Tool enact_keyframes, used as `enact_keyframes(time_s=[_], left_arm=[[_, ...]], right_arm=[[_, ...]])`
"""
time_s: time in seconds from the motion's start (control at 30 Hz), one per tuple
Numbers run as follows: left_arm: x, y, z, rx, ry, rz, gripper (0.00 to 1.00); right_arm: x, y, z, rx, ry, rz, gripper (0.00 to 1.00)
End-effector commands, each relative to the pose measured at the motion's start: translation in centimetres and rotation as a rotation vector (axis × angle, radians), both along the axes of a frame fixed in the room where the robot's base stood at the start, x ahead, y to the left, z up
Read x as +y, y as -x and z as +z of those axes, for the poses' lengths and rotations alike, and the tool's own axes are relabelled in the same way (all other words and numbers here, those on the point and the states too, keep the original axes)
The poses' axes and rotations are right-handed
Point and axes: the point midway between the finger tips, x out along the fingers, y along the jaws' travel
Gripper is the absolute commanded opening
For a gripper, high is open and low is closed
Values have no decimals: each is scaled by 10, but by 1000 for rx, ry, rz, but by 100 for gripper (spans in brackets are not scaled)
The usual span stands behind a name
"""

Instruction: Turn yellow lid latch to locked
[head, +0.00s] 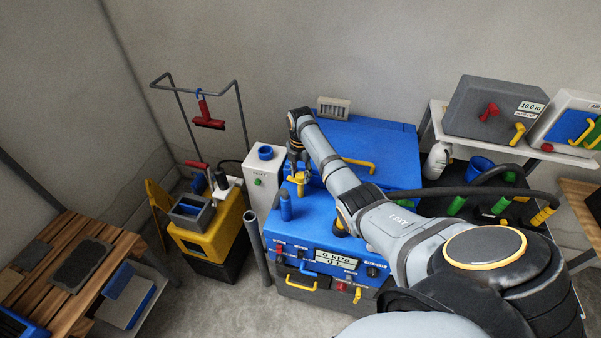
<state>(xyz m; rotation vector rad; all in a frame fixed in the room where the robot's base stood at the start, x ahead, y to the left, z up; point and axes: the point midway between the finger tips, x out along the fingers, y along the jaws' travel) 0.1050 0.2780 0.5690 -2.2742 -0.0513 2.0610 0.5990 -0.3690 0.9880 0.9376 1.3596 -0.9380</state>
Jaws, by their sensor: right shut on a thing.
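The blue machine (330,212) stands in the middle of the head view with its blue lid (385,140) down. A small yellow latch (298,179) sits at the lid's left front. My right gripper (298,165) points down over this latch and is shut on it. The fingers and latch are small here, so the exact latch angle is hard to tell. My right arm crosses the lid and hides part of it. My left gripper is not in view.
A blue upright knob (285,205) stands just in front of the latch. A yellow lid handle (358,164) lies to the right. A grey box (265,165) stands close on the left. A black hose (455,191) runs on the right. A wooden bench (62,262) is at far left.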

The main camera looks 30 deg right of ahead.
Motion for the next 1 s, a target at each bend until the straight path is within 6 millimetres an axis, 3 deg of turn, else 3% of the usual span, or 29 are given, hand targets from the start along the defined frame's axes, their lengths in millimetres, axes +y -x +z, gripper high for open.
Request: enact_keyframes(time_s=[0.5, 1.0], left_arm=[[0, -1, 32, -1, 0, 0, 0], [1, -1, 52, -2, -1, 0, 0]], right_arm=[[0, -1, 4, 0, 0, -413, 6], [0, -3, 3, 0, 0, -887, 6]])
